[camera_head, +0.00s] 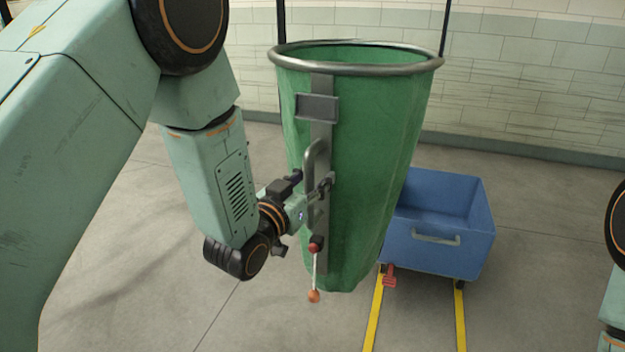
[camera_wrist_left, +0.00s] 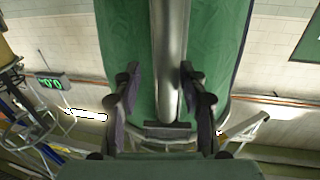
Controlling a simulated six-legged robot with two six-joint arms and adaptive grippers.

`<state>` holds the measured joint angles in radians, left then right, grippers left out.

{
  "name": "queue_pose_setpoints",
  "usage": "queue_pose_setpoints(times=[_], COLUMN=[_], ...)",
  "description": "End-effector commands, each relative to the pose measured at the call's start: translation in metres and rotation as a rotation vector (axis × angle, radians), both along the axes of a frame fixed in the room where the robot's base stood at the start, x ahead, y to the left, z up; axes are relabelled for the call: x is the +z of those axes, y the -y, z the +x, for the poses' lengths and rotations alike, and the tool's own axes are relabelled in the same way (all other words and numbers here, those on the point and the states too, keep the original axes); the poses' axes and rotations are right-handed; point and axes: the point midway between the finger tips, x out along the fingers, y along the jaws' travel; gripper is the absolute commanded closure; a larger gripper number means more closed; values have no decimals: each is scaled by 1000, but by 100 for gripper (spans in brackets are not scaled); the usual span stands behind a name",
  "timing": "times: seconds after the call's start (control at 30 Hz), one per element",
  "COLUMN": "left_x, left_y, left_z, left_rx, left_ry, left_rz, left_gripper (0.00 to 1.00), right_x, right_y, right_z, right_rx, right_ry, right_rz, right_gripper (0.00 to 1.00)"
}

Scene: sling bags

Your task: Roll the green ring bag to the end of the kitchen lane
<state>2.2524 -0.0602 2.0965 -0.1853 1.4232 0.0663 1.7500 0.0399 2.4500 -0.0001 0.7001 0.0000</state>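The green ring bag (camera_head: 365,150) hangs upright in the middle of the head view, with a grey metal ring (camera_head: 360,68) around its open top. A grey plate with a looped metal handle (camera_head: 312,150) runs down its front. My left gripper (camera_head: 312,190) is at the lower part of this handle. In the left wrist view, my left gripper (camera_wrist_left: 160,90) has its two fingers apart on either side of the metal handle bar (camera_wrist_left: 168,60); a gap shows on the left side. The bag also fills the top of that view (camera_wrist_left: 220,50). My right gripper is out of view.
A blue wheeled cart (camera_head: 425,250) stands behind the bag to the right, with a red part (camera_head: 389,276) at its lower left. Yellow floor lines (camera_head: 461,320) run from it towards me. A pale tiled wall (camera_head: 530,90) closes the back. Grey floor left of the bag is clear.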

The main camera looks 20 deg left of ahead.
Motion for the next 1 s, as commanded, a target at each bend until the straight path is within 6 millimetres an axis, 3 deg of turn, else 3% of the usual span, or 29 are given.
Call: queue_pose_setpoints(times=[0.77, 1.0], left_x=[1, 0], left_y=[0, -6], left_z=[0, -26], left_rx=[0, 1], left_ry=[2, -1], left_rz=[0, -1], left_gripper=[58, 58], right_x=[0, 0], right_y=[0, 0], right_z=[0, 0], right_rx=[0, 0], right_ry=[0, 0], right_rz=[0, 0], right_gripper=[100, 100])
